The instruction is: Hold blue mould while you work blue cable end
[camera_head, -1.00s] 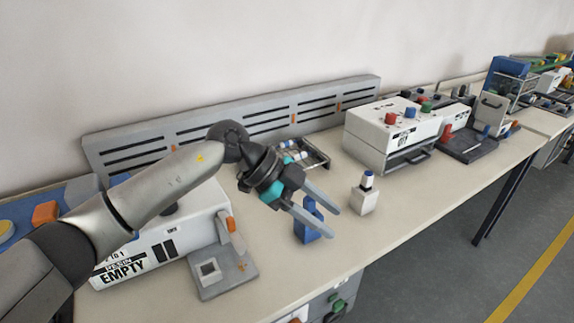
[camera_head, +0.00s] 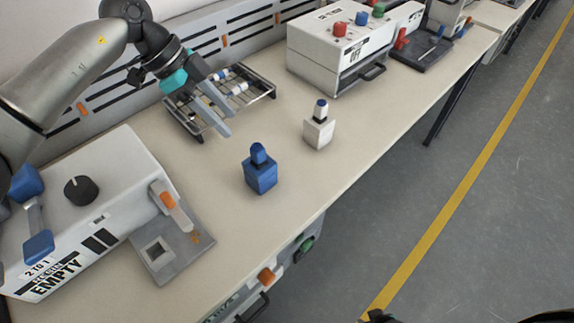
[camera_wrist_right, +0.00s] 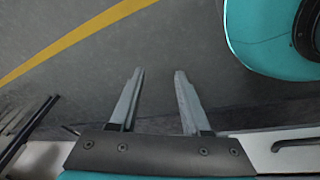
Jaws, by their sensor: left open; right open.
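The blue mould (camera_head: 261,178) stands upright on the bench in the head view, with a dark blue rounded piece (camera_head: 258,152) sticking up from its top. I cannot tell if that piece is the blue cable end. My left gripper (camera_head: 222,118) is open and empty, above the bench behind and left of the mould, apart from it. It overlaps the wire rack in the picture. My right gripper (camera_wrist_right: 158,73) is open and empty in the right wrist view, with grey floor beyond its fingers.
A white mould (camera_head: 319,134) with a blue-topped piece stands to the right. A wire rack (camera_head: 190,123) holds white and blue pieces. A resin machine (camera_head: 120,170) marked EMPTY is at the left; a white box with coloured knobs (camera_head: 325,55) is behind. Bench around the blue mould is clear.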

